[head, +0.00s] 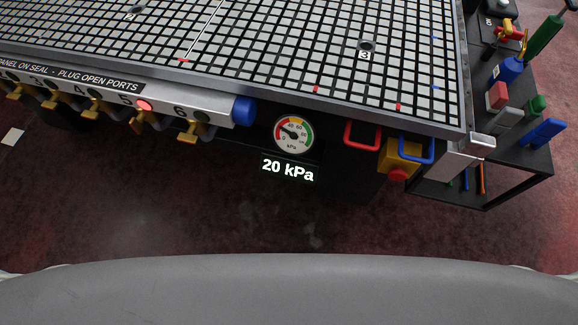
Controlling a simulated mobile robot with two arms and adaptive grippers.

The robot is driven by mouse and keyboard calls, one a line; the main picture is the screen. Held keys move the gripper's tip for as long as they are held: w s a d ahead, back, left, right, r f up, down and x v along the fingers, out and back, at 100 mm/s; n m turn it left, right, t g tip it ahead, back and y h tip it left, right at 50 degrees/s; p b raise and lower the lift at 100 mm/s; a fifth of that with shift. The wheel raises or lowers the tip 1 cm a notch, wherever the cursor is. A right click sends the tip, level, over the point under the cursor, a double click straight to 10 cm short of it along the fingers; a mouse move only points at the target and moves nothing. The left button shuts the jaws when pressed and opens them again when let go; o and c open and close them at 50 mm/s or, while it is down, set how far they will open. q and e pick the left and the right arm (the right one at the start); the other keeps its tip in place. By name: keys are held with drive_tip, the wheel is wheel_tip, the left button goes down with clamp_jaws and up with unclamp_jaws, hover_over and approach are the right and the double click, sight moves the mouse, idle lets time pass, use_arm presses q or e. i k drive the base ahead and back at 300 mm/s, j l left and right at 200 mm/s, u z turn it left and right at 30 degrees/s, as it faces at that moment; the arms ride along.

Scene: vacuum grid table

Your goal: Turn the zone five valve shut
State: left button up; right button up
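The valve for zone five (138,119) is a yellow handle under the front rail at the left, below the number 5. A round red light (144,105) shows beside that number. The handle is small and seen from above, so I cannot tell its exact turn. Neither of my grippers is in view.
Similar yellow valves hang along the rail, including one at 6 (191,131). A blue cap (244,111) ends the rail. A gauge (293,134) stands above a "20 kPa" readout (288,169). A yellow box with a red button (399,160) and a tool shelf (515,150) are right. Floor in front is clear.

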sight(135, 124)
drive_tip(key=u, duration=1.3)
